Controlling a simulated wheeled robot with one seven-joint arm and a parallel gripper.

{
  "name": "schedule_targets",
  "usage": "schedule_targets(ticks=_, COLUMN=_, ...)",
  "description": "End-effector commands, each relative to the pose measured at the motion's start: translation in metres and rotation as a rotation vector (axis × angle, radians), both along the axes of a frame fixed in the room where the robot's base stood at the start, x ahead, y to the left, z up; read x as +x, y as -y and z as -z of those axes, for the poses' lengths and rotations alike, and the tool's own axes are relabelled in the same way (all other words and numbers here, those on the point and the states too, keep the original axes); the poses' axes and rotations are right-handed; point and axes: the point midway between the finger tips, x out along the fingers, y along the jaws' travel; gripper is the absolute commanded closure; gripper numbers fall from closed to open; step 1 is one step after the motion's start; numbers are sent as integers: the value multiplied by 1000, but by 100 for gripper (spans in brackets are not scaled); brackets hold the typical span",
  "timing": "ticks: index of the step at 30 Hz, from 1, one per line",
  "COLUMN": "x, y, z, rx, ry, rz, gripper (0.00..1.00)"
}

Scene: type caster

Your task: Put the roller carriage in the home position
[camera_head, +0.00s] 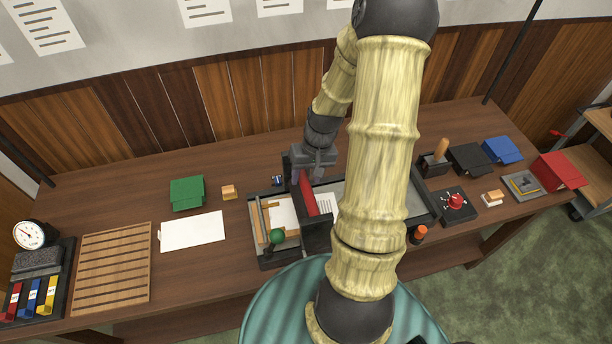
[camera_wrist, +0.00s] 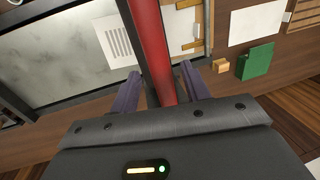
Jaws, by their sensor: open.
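The roller carriage (camera_head: 318,233) is a dark upright frame with a red bar (camera_head: 307,193) along it. It straddles the press bed (camera_head: 421,205) left of the bed's middle. My gripper (camera_head: 308,178) is open at the carriage's far end, over the red bar. In the wrist view the red bar (camera_wrist: 150,38) runs between the two purple fingers of my gripper (camera_wrist: 160,72), with a gap visible on the right; contact on the left is unclear. A printed sheet (camera_head: 326,204) lies on the bed just right of the carriage. My arm hides part of the bed's right side.
Left of the carriage is a wooden frame (camera_head: 265,222) with a green knob (camera_head: 277,236). A white sheet (camera_head: 193,231), a green box (camera_head: 187,193) and a slatted rack (camera_head: 112,268) stand further left. A red-knobbed box (camera_head: 455,204) and an orange-capped bottle (camera_head: 419,234) stand right.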

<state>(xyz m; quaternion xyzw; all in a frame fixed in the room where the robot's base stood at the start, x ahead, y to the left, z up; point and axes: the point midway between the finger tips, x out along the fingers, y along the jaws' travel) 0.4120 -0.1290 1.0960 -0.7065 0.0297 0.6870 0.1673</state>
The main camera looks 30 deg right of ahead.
Motion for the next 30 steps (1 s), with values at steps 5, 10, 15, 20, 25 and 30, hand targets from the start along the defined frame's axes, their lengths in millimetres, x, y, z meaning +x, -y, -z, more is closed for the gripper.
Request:
schedule_targets(ticks=5, x=0, y=-3, z=12, rx=0, ry=-2, rz=-1, gripper=53)
schedule_targets(ticks=10, x=0, y=-3, z=14, rx=-1, ry=0, rz=-1, gripper=53)
schedule_targets(ticks=15, x=0, y=-3, z=14, rx=-1, ry=0, rz=-1, gripper=63)
schedule_targets(ticks=20, x=0, y=-3, z=14, rx=-1, ry=0, rz=-1, gripper=94)
schedule_targets(ticks=25, x=0, y=-3, z=13, rx=-1, ry=0, rz=-1, gripper=100)
schedule_targets(ticks=30, x=0, y=-2, z=13, rx=-1, ry=0, rz=-5, gripper=100)
